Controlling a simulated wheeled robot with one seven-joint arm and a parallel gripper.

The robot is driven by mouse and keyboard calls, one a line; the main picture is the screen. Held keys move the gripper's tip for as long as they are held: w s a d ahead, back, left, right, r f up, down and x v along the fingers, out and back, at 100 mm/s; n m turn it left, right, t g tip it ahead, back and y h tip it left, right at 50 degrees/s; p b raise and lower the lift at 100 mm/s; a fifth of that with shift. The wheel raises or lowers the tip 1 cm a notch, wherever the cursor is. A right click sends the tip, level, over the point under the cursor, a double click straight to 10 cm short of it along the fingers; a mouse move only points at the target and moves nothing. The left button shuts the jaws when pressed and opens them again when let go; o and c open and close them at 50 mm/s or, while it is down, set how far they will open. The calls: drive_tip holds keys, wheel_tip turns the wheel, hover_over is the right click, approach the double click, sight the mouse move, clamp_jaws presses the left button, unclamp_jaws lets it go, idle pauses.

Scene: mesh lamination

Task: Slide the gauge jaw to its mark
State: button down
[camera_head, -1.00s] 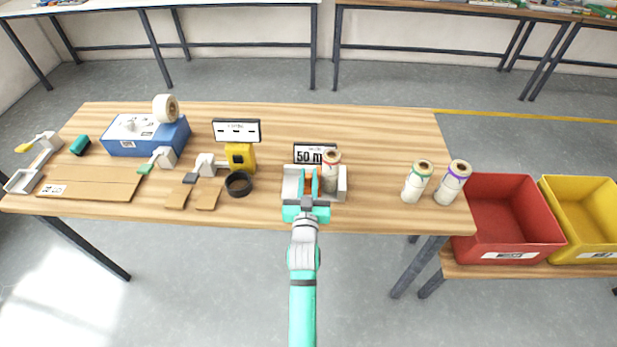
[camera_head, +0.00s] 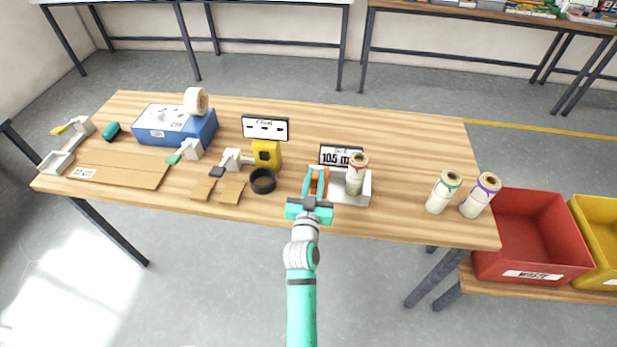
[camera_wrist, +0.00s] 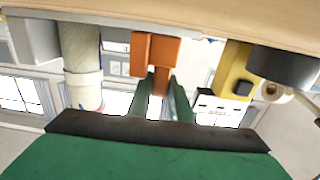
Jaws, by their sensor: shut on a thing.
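The gauge has a pale grey base (camera_head: 360,199) at the front edge of the table. A mesh roll with a red band (camera_head: 355,176) stands upright in it. The orange gauge jaw (camera_head: 324,184) is at the base's left end, apart from the roll. The sign behind (camera_head: 341,153) reads about "105 m", its right end hidden by the roll. My gripper (camera_head: 315,186) is shut on the orange jaw. In the wrist view the jaw (camera_wrist: 155,50) sits between my fingertips (camera_wrist: 160,88), with the roll (camera_wrist: 82,62) to its left. No mark on the gauge can be made out.
A black ring (camera_head: 262,181) and a yellow block (camera_head: 266,153) stand left of the gauge. Two rolls (camera_head: 442,194) (camera_head: 479,197) stand to its right. A blue box (camera_head: 175,127) and cardboard strips (camera_head: 120,170) lie farther left. A red bin (camera_head: 530,235) is beyond the table's right end.

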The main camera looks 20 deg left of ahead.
drive_tip(key=shift+s+a, duration=0.1)
drive_tip(key=shift+a, duration=0.25)
drive_tip(key=c, duration=1.6)
unclamp_jaws()
drive_tip(key=shift+a, duration=0.1)
drive_tip(key=shift+s+d, duration=0.1)
drive_tip(key=shift+d, duration=0.1)
drive_tip(key=s, duration=0.7)
drive_tip(key=s+d, duration=0.1)
drive_tip(key=s, duration=0.2)
drive_tip(key=shift+s+d, duration=0.1)
drive_tip(key=shift+s, duration=0.15)
